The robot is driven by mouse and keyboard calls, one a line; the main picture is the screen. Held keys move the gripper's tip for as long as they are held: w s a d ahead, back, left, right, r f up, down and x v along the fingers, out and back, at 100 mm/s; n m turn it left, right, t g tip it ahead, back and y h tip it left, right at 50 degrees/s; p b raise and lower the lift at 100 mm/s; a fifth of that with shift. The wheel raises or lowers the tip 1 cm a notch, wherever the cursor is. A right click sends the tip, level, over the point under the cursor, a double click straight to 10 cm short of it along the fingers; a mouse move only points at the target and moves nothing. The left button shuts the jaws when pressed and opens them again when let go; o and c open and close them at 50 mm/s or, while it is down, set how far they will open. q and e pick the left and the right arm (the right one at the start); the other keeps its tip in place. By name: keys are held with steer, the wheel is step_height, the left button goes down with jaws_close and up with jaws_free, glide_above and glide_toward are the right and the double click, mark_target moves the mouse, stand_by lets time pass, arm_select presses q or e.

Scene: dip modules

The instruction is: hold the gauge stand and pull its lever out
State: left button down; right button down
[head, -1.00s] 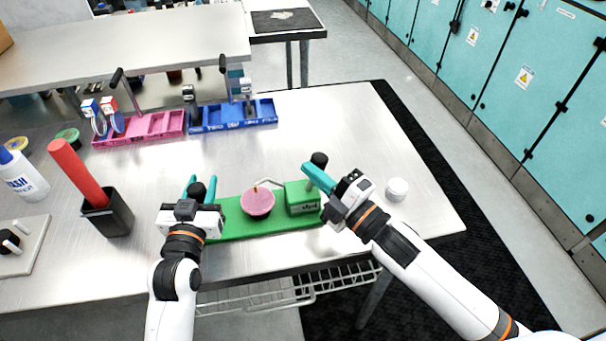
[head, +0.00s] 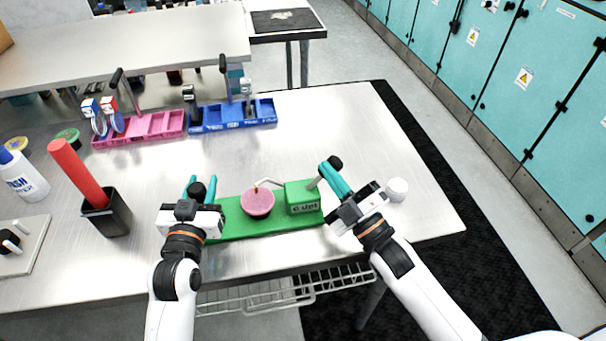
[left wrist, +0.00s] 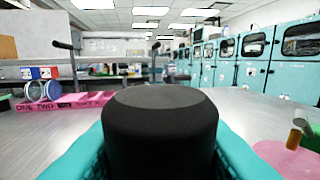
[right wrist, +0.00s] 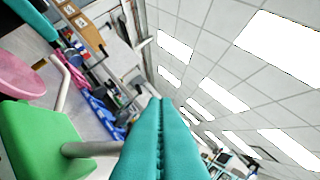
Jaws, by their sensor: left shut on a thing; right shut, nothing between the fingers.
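The gauge stand has a long green base (head: 238,224), a pink round dish (head: 257,203) and a green block (head: 301,198) at its right end. A grey lever (head: 314,183) with a black knob (head: 335,162) leans out to the right from the block. My left gripper (head: 198,187) is shut on a black round grip (left wrist: 160,130) at the base's left end. My right gripper (head: 328,170) is shut and empty, its fingers against or beside the lever just under the knob. In the right wrist view the lever's shaft (right wrist: 90,148) passes behind the closed fingers.
A small white round object (head: 397,189) stands close to the right of my right gripper. A black cup (head: 108,217) with a red rod is at the left. Pink (head: 155,126) and blue (head: 240,116) trays lie behind. The table between is clear.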

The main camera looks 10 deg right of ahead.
stand_by(0.3)
steer(key=s+d+f, duration=0.1)
steer(key=s, duration=0.8)
steer(key=shift+s+d, duration=0.2)
steer(key=shift+f, duration=0.1)
arm_select(q)
steer(key=c, duration=0.9)
jaws_free()
steer(key=shift+c, duration=0.2)
steer(key=shift+r, duration=0.1)
